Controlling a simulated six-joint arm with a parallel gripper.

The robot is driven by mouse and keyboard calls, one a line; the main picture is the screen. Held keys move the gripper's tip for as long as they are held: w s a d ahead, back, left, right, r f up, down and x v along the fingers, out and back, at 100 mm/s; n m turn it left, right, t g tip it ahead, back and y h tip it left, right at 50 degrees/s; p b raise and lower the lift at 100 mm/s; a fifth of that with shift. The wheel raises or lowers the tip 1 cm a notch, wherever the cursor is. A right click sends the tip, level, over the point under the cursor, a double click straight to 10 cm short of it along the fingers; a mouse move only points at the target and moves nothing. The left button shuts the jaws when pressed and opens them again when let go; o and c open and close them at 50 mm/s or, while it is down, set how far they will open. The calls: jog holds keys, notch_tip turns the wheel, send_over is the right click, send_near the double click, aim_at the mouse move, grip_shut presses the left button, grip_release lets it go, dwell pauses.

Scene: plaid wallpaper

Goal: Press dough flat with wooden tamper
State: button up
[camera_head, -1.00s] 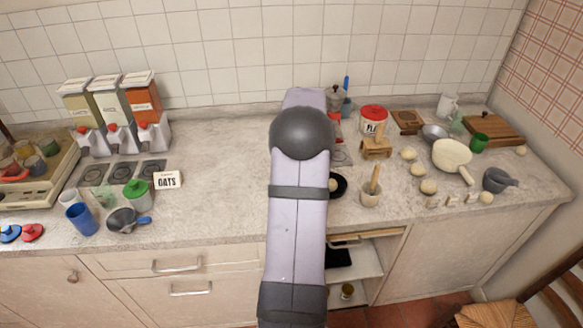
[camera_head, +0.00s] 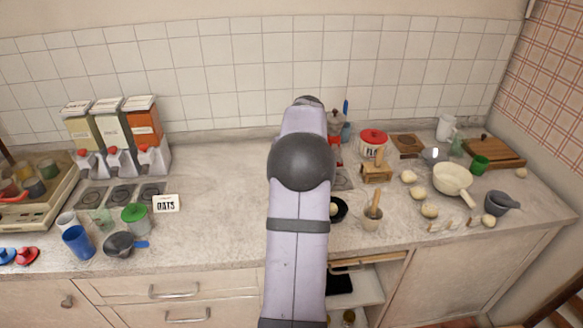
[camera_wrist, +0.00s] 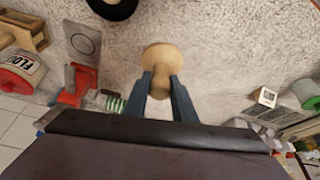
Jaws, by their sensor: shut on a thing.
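A pale wooden tamper (camera_wrist: 161,53) with a round, wide end is between the two fingers of my gripper (camera_wrist: 161,83) in the wrist view. My gripper is shut on its narrower part, and the tamper is over the grey worktop. In the head view my own arm hides the gripper and tamper. A small pale dough piece (camera_head: 333,208) shows on a black round plate (camera_head: 341,213), partly behind my arm. The plate's edge also shows at the top of the wrist view (camera_wrist: 113,8). Several pale dough balls (camera_head: 430,210) lie at the right.
The worktop between card and arm is clear.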

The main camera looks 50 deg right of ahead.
jog(key=shift+a+r+p, duration=0.1)
jog(key=shift+r+p, duration=0.45)
jog(key=shift+p, duration=0.4)
jog(key=shift+s+a+p, duration=0.1)
jog(key=shift+p, duration=0.5)
jog(key=shift+s+f+p, duration=0.3)
jog(key=shift+s+p, duration=0.05)
jog(key=shift+p, duration=0.65)
jog(key=s+d+m+g+h+p, duration=0.1)
jog(key=s+d+m+g, duration=0.5)
jog(key=m, duration=1.2)
jog(key=s+p, duration=0.1)
jog(key=s, duration=0.3)
jog(key=shift+s+f+h, duration=0.2)
jog(key=shift+s+h, duration=0.15)
jog(key=shift+h, duration=0.05)
jog(key=shift+d+f, duration=0.1)
jog(key=shift+f, duration=0.05)
jog(key=shift+f+b, duration=1.5)
jog(key=shift+f, duration=1.35)
jog(key=shift+f+b, duration=0.55)
jog(key=shift+f, duration=0.1)
